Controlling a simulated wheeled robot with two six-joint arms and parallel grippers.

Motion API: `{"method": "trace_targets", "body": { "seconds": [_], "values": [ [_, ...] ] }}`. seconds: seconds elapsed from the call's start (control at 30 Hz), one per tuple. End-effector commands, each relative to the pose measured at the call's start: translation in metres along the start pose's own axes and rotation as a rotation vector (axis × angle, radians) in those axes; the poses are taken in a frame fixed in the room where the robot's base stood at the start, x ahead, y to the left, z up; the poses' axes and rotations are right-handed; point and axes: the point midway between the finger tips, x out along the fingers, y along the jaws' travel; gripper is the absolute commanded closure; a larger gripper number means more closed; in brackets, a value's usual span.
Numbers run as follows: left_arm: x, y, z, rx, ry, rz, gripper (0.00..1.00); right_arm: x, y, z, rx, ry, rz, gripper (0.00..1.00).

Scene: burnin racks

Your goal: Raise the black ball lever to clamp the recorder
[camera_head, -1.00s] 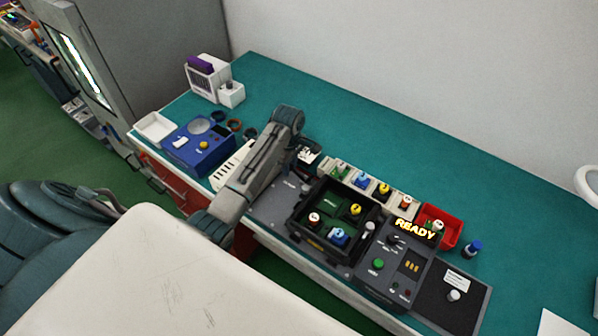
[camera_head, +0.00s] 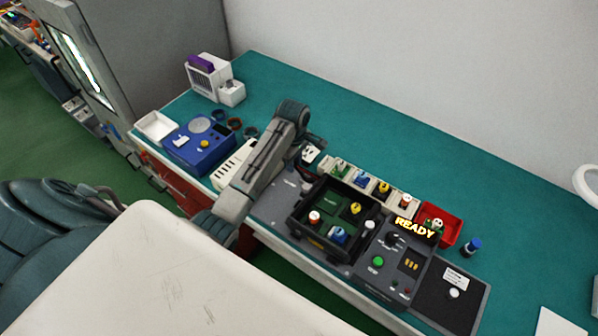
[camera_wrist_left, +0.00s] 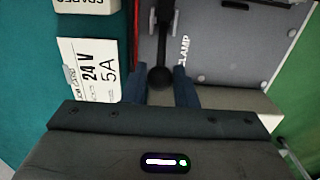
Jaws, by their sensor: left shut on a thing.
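The black ball lever (camera_wrist_left: 160,77) shows in the left wrist view. Its dark rod runs up the picture to a small metal bracket beside the word CLAMP on a grey panel (camera_wrist_left: 225,45). My left gripper (camera_wrist_left: 161,80) has its two blue-grey fingers on either side of the ball and is shut on it. In the head view, my left arm hides the lever and most of the gripper. The grey panel (camera_head: 277,207) shows there below the arm. I cannot make out the recorder for certain. My right gripper is in neither view.
A white card reading 24 V 5A (camera_wrist_left: 93,70) lies beside the lever. A black tray (camera_head: 310,243) with coloured parts and a control box (camera_head: 380,278) under a READY sign stand to the right. A blue device (camera_head: 198,147) stands left. The teal bench (camera_head: 400,135) is clear behind.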

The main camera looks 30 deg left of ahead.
Motion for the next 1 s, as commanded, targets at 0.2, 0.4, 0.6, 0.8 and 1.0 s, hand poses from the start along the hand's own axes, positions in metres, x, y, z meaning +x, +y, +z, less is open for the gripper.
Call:
{"method": "trace_targets", "body": {
  "seconds": [0.2,0.4,0.6,0.8,1.0],
  "values": [
    [-0.005,0.001,0.009,0.003,-0.007,0.004,0.95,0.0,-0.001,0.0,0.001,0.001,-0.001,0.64],
    [-0.007,0.001,0.013,0.003,-0.007,0.003,0.95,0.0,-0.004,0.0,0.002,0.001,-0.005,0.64],
    [-0.01,0.001,0.019,0.003,-0.009,0.001,0.95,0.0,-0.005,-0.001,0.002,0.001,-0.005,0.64],
    [-0.011,0.0,0.023,0.003,-0.009,0.001,0.95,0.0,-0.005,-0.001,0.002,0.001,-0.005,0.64],
    [-0.013,0.0,0.03,0.003,-0.008,0.001,0.95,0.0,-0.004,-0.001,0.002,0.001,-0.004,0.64]
  ]
}}
